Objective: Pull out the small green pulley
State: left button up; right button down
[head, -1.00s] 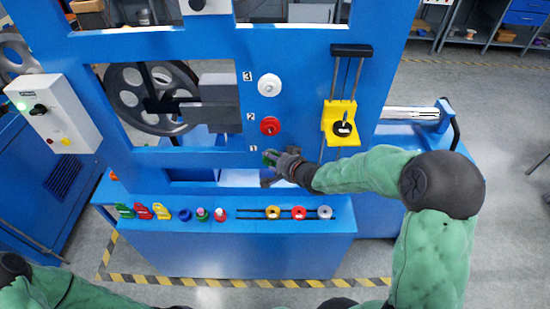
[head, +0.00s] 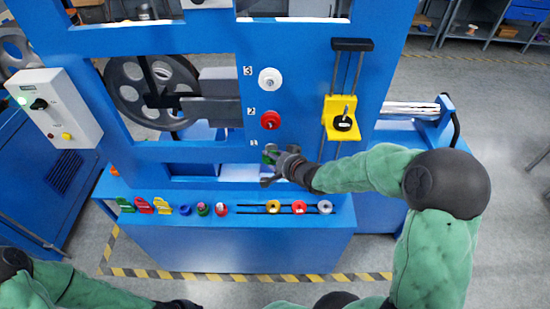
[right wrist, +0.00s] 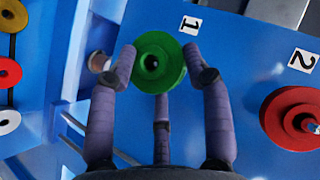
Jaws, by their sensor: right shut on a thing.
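The small green pulley (right wrist: 158,62) is at the blue panel beside the label 1. It is between the fingers of my right gripper (right wrist: 158,60), which is shut on its rim. In the head view the green pulley (head: 269,155) is partly hidden by my right gripper (head: 274,164). A dark centre shows in the pulley; I cannot tell whether it still sits on a peg. My left gripper (head: 180,304) shows only as a dark part at the bottom edge, and its fingers cannot be made out.
A red pulley (head: 270,120) by label 2 and a white pulley (head: 270,80) by label 3 are above. A yellow block (head: 340,117) on rods is to the right. Below, a ledge (head: 245,230) bears several coloured pulleys and parts.

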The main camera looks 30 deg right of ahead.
jog(key=shift+s+a+f, duration=0.45)
jog(key=shift+f, duration=0.3)
jog(key=shift+s+a+r, duration=0.15)
jog(key=shift+s+a, duration=0.3)
jog(key=shift+s, duration=0.1)
jog(key=shift+s+a+r, duration=0.2)
jog(key=shift+s+a, duration=0.05)
jog(key=shift+s, duration=0.3)
jog(key=c, duration=0.9)
grip_release()
jog(key=shift+o, duration=0.2)
jog(key=shift+d, duration=0.1)
jog(key=shift+r, duration=0.1)
